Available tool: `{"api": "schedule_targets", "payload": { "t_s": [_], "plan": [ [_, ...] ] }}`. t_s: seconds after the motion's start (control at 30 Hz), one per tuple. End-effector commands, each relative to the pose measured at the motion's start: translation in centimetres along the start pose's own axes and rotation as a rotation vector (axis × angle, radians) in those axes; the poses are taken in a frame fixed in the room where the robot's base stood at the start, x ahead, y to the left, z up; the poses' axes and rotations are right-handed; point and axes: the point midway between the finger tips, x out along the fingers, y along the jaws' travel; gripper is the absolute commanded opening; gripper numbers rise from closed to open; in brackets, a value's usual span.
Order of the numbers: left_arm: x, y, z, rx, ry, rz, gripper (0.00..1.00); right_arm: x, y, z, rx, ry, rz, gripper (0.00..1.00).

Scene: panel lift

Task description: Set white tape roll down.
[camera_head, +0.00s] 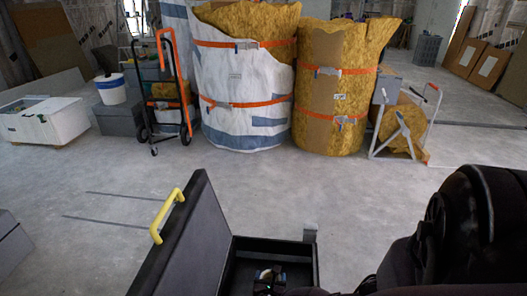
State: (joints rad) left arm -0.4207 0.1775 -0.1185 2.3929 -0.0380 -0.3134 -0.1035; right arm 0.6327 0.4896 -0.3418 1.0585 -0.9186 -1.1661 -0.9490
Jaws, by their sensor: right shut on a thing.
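An open black case (304,270) stands at the bottom centre, its lid (190,245) tilted up on the left with a yellow handle (165,215). My right arm comes in from the right, and my right gripper (268,281) is down inside the case opening. It is shut on a small pale thing, which seems to be the white tape roll (265,272). Only a little of the roll shows; the gripper hides the rest. I cannot tell whether the roll touches the case floor. My left gripper is not in view.
Large wrapped insulation rolls (245,85) stand at the back, with a hand truck (168,90) to their left. A white box (45,120) and a bucket (112,90) are at the far left. The concrete floor between them and the case is clear.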

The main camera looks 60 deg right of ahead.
Motion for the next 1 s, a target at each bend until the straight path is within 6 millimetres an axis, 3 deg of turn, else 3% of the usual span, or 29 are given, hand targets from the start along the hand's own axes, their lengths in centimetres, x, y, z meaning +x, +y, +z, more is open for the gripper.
{"api": "schedule_targets", "payload": {
  "t_s": [0.03, 0.2, 0.43, 0.7, 1.0],
  "plan": [
    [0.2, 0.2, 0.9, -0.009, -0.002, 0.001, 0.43, 0.5, -0.6, -2.0, -0.013, 0.007, -0.005, 0.52],
    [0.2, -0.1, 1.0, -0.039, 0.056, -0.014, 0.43, 1.5, -0.4, -4.1, -0.009, 0.004, -0.003, 0.52],
    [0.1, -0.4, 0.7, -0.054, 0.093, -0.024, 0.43, 2.0, -0.1, -4.9, -0.002, 0.001, 0.000, 0.52],
    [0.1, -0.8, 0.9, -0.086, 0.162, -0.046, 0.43, 3.1, -0.4, -8.1, -0.008, 0.003, -0.003, 0.52],
    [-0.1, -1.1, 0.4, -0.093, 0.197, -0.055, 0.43, 3.5, 0.1, -8.2, 0.001, -0.001, 0.001, 0.52]
  ]
}}
